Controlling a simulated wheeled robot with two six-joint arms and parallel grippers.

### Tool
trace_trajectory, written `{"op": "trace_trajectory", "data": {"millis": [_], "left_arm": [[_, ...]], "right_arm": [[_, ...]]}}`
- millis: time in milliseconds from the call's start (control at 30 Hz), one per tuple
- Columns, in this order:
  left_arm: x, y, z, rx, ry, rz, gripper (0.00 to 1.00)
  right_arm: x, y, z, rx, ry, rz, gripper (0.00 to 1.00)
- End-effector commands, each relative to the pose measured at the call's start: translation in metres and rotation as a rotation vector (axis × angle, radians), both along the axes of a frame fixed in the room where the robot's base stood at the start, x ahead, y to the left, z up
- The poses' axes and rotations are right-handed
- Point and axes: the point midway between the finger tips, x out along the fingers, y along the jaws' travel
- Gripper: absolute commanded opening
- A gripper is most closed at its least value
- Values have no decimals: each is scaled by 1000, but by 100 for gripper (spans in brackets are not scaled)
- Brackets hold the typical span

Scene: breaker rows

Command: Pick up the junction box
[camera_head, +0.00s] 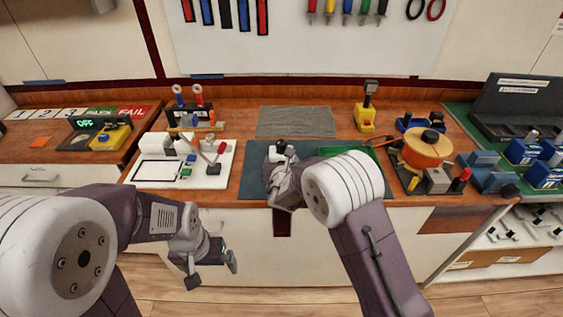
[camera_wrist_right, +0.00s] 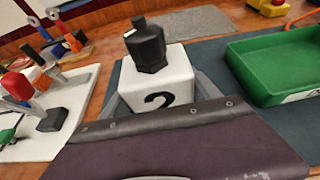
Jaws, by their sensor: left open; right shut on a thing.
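The junction box looks like a white box marked 2 with a black knob on top, seen close up in the right wrist view (camera_wrist_right: 157,85). In the head view my own wrist mostly hides it; its black top shows at the dark mat (camera_head: 251,170). My right gripper (camera_head: 281,160) is shut on the box, with a finger on each side of it. I cannot tell whether the box touches the mat. My left gripper (camera_head: 211,270) is open and empty, low in front of the bench, well away from the box.
A green tray (camera_wrist_right: 275,68) lies on the mat right of the box. A white board (camera_head: 222,178) with a red-handled device stands to the left. An orange reel (camera_head: 427,148), blue parts and a grey case crowd the right. A grey cloth (camera_head: 296,121) lies behind.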

Motion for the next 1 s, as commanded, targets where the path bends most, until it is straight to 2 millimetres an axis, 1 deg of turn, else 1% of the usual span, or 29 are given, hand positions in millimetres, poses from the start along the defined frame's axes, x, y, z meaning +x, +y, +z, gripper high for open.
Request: {"op": "trace_trajectory", "data": {"millis": [167,267,367,600,700,833,1000], "left_arm": [[0,0,1,0,0,0,96],[0,0,2,0,0,0,96],[0,0,-6,0,0,0,96],[0,0,-19,0,0,0,96],[0,0,-23,0,0,0,96],[0,0,-25,0,0,0,96],[0,0,-26,0,0,0,96]], "right_arm": [[1,0,22,4,-8,-1,5],[1,0,41,4,-10,-1,5],[-8,-16,50,2,-7,-3,5],[-37,-63,83,3,-9,-3,5],[-47,-80,95,2,-8,-3,5],[-55,-94,105,2,-8,-2,5],[-60,-100,110,1,-5,0,5]]}}
